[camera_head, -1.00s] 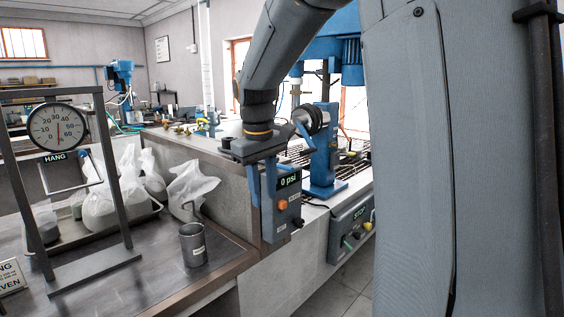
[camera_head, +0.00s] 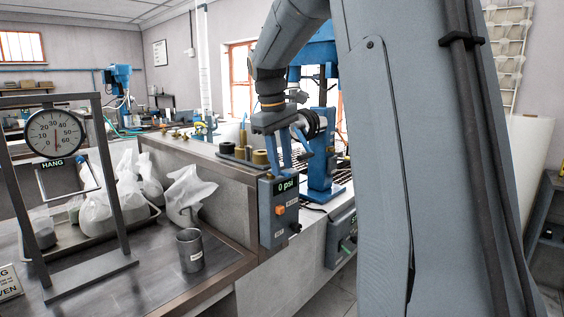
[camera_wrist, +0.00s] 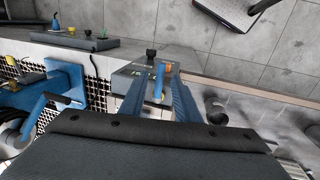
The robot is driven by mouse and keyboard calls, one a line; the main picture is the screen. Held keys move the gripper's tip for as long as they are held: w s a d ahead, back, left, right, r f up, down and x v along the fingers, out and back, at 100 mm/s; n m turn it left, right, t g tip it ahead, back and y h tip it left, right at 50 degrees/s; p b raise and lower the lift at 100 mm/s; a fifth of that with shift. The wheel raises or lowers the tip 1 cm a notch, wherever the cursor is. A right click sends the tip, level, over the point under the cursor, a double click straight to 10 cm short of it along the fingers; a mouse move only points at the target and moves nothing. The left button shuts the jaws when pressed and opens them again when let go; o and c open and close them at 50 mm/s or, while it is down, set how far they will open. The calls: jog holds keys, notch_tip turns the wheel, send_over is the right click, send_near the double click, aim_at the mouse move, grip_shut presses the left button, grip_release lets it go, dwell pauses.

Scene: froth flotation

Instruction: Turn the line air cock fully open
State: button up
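The grey-blue control box (camera_head: 278,213) hangs at the bench edge, with a green "0 psi" display and an orange button. It also shows in the wrist view (camera_wrist: 130,82). My gripper (camera_head: 287,168) points down at the top of this box, its two blue fingers apart. In the wrist view, a narrow upright blue piece (camera_wrist: 159,82) stands between the open fingers, apparently the line air cock's handle. I cannot tell whether either finger touches it. In the head view the handle is not clearly distinguishable from the fingers.
Brass weights (camera_head: 260,157) stand on the ledge left of my gripper. A blue flotation machine (camera_head: 322,150) stands close behind. A metal cup (camera_head: 190,250), white bags (camera_head: 188,193) and a dial scale (camera_head: 55,132) occupy the left bench. A second control box (camera_head: 341,240) sits lower right.

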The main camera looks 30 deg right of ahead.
jog(key=shift+f, duration=0.45)
grip_shut()
